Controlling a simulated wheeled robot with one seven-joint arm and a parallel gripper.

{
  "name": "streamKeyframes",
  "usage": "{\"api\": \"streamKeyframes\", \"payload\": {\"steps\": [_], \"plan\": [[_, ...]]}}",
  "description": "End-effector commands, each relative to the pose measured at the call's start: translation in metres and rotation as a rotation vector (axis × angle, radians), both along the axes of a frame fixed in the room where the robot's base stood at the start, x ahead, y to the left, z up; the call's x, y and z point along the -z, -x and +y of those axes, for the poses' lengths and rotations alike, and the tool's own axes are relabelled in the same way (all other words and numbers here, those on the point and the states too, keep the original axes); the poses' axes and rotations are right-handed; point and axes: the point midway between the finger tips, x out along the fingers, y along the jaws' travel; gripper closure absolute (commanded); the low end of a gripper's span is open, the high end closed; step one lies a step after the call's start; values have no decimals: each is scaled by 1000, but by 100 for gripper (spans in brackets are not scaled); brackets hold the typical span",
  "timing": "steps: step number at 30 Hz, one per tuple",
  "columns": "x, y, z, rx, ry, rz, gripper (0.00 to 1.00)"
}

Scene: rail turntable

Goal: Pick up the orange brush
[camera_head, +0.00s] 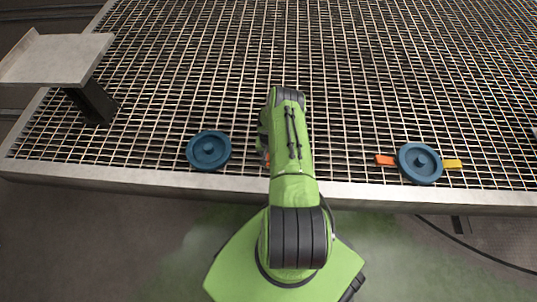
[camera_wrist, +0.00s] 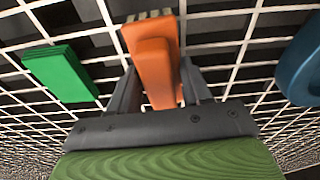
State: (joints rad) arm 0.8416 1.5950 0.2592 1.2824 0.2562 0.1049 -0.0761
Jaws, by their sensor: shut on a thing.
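The orange brush (camera_wrist: 156,62) is between the two grey fingers of my gripper (camera_wrist: 158,78) in the wrist view, with pale bristles at its far end. My gripper is shut on it, with the grating just behind. In the head view my green arm hides the gripper and most of what it holds. A small orange patch (camera_head: 267,159) shows at the arm's left edge there.
A green block (camera_wrist: 62,73) lies left of the brush, a blue part (camera_wrist: 304,62) to the right. A blue disc (camera_head: 208,150) lies left of my arm. Another disc (camera_head: 420,163) lies between orange (camera_head: 384,160) and yellow (camera_head: 453,165) pieces. A raised plate (camera_head: 55,58) stands left.

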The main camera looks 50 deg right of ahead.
Motion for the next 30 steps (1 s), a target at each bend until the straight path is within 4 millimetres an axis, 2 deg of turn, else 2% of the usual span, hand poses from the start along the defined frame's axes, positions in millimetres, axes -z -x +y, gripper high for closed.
{"api": "streamKeyframes", "payload": {"steps": [5,12,17,26,27,30], "plan": [[-9,-1,-1,2,1,-2,84],[-73,-1,-1,-2,2,-2,84],[-101,0,-1,-1,2,0,84],[-105,0,0,0,0,0,84],[-105,0,0,0,0,0,55],[-105,0,0,0,0,0,70]]}}
